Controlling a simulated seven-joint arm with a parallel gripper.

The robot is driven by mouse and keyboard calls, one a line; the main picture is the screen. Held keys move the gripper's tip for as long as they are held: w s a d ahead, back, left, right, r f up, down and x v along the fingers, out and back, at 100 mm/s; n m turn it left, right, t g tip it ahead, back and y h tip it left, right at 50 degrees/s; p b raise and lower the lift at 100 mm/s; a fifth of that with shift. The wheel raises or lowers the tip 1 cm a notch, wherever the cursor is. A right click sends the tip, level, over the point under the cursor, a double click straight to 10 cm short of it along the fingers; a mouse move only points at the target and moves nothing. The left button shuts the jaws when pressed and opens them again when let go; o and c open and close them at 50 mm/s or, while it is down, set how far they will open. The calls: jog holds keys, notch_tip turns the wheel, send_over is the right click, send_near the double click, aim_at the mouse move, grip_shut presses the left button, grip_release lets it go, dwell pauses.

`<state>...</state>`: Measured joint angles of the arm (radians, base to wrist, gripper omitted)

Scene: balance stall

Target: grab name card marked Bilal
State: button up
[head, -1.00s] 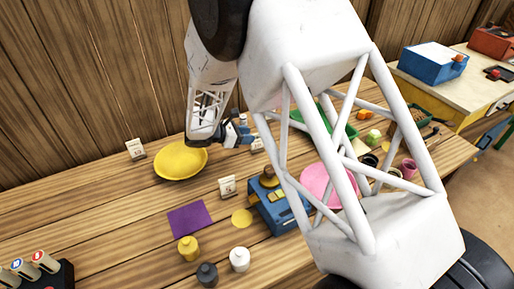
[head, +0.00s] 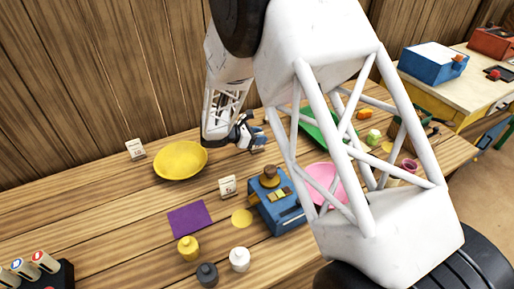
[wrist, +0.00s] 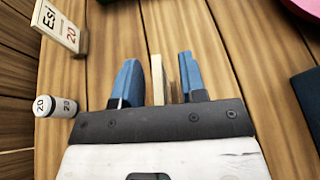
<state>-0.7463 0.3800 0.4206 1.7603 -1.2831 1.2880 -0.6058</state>
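My gripper (head: 254,137) is low over the back of the wooden table. In the wrist view its two blue fingers (wrist: 158,60) are open. A thin beige card (wrist: 157,82) stands edge-on between them, with a gap on each side. Its written face is turned away, so I cannot read its name. Another card (wrist: 58,27), marked Esi 20, stands to the left in the wrist view. In the head view one card (head: 135,149) stands left of the yellow plate and another (head: 228,186) stands near the blue device. Their names are too small to read.
A white cylinder (wrist: 55,104) marked 20 is left of my fingers. The yellow plate (head: 181,160), blue device (head: 277,203), pink plate (head: 322,180) and green tray (head: 316,127) are around. My arm hides part of the table's right side.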

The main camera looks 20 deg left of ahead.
grip_shut()
dwell(0.6)
jog(key=shift+r, duration=5)
